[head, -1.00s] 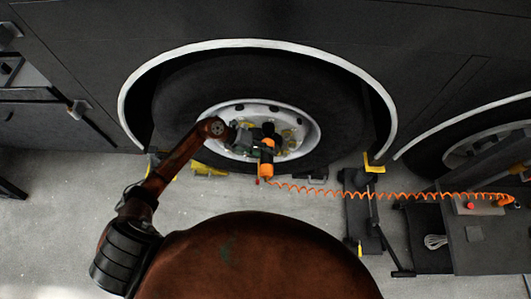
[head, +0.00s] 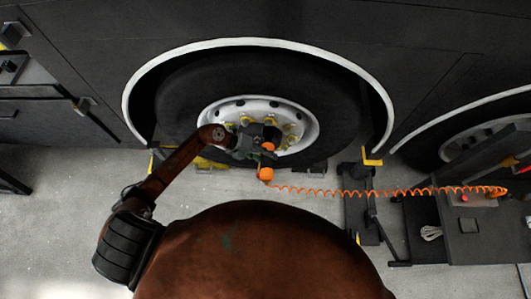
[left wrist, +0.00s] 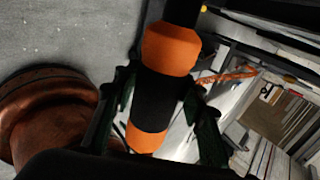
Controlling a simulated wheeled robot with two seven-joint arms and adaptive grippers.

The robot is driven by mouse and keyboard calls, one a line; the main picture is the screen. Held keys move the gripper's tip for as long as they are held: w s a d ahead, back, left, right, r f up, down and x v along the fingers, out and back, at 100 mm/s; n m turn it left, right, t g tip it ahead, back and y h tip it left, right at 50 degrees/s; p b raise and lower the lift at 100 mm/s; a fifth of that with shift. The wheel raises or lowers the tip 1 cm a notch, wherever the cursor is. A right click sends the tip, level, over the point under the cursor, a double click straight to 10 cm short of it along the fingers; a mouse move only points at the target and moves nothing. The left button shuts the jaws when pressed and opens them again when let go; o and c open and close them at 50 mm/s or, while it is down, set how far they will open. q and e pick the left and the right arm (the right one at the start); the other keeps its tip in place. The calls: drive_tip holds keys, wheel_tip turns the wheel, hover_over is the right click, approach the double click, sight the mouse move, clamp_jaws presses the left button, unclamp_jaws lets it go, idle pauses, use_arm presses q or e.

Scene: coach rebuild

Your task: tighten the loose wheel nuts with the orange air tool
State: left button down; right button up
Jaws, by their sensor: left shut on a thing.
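The coach wheel (head: 212,112) has a white rim with yellow marks around several nuts at its hub (head: 290,128). My left gripper (head: 254,146) is shut on the orange and black air tool (head: 266,173) in front of the lower hub. In the left wrist view the air tool (left wrist: 171,50) lies between the two dark green fingers of my left gripper (left wrist: 150,105). The tool and gripper hide part of the hub, and I cannot tell whether the tool touches a nut. My right gripper is not in view.
A coiled orange hose (head: 385,192) runs from the tool to a dark cart (head: 478,225) at the right. A dark stand with a yellow top (head: 372,160) is right of the wheel. Open grey floor (head: 60,215) lies at the left.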

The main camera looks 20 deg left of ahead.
use_arm(q)
drive_tip(key=shift+s+d+r+p, duration=0.1)
drive_tip(key=shift+s+d+p, duration=0.15)
drive_tip(key=shift+s+p, duration=0.35)
drive_tip(key=shift+s+d+r+p, duration=0.1)
drive_tip(key=shift+s+d+p, duration=0.2)
drive_tip(key=shift+s, duration=0.5)
